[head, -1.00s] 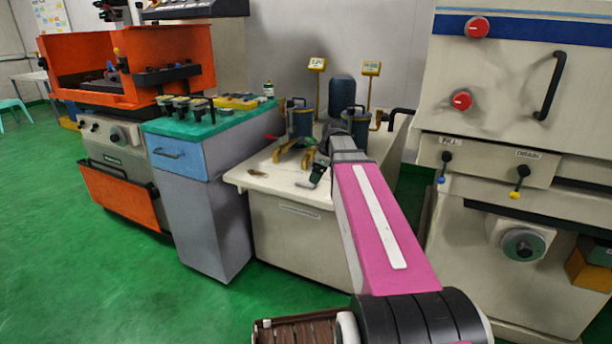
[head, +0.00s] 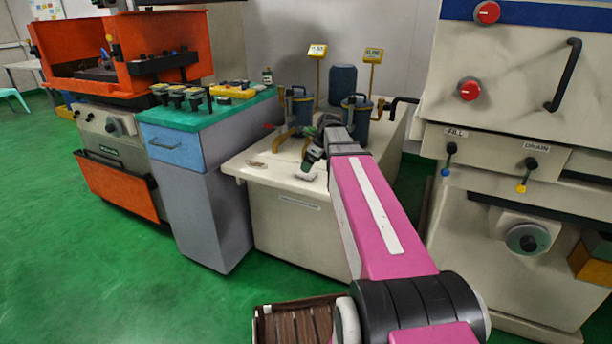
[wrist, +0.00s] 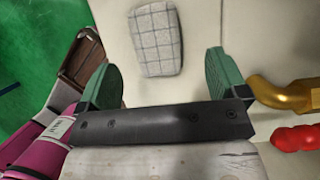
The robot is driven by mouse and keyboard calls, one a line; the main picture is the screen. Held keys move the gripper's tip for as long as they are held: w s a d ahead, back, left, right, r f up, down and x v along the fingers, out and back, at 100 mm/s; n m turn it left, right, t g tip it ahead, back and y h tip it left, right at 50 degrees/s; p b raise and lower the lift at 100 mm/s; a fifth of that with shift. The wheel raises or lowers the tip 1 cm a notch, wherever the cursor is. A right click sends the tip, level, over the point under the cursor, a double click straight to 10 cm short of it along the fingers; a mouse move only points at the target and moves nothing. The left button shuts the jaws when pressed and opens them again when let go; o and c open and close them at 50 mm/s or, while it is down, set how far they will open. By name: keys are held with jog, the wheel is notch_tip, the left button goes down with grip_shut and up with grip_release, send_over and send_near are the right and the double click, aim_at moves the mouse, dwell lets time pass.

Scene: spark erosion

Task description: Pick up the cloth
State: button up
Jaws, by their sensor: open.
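The cloth (wrist: 155,40) is pale with a dark grid of lines and lies flat on the cream top of a low cabinet (wrist: 207,20). In the head view, a small whitish patch, which looks like the cloth (head: 306,176), lies just below my gripper (head: 313,158). In the wrist view my gripper (wrist: 165,80) has its two green fingers wide apart, with nothing between them. The cloth lies ahead of the fingertips, between their lines and nearer the left finger. It looks apart from both fingers.
A brass pipe (wrist: 284,94) and a red handle (wrist: 298,138) are close to the right finger. Blue canisters (head: 300,108) and yellow signs (head: 373,56) stand on the cabinet behind. A small brownish item (head: 255,163) lies near its left edge. A large cream machine (head: 500,130) stands right.

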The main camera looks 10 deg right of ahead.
jog(key=x, duration=0.4)
jog(key=shift+s+a+f, duration=0.1)
jog(key=shift+a+f, duration=0.05)
jog(key=shift+a, duration=0.05)
jog(key=shift+c, duration=0.3)
jog(key=c, duration=0.9)
jog(key=shift+c, duration=0.2)
jog(key=shift+r, duration=0.8)
notch_tip(320, 180, up, 3)
jog(key=shift+f, duration=0.2)
jog(key=s+a+r, duration=0.5)
jog(key=a+r, duration=0.2)
jog(key=a, duration=0.3)
jog(key=shift+s+a, duration=0.15)
jog(key=shift+s, duration=0.15)
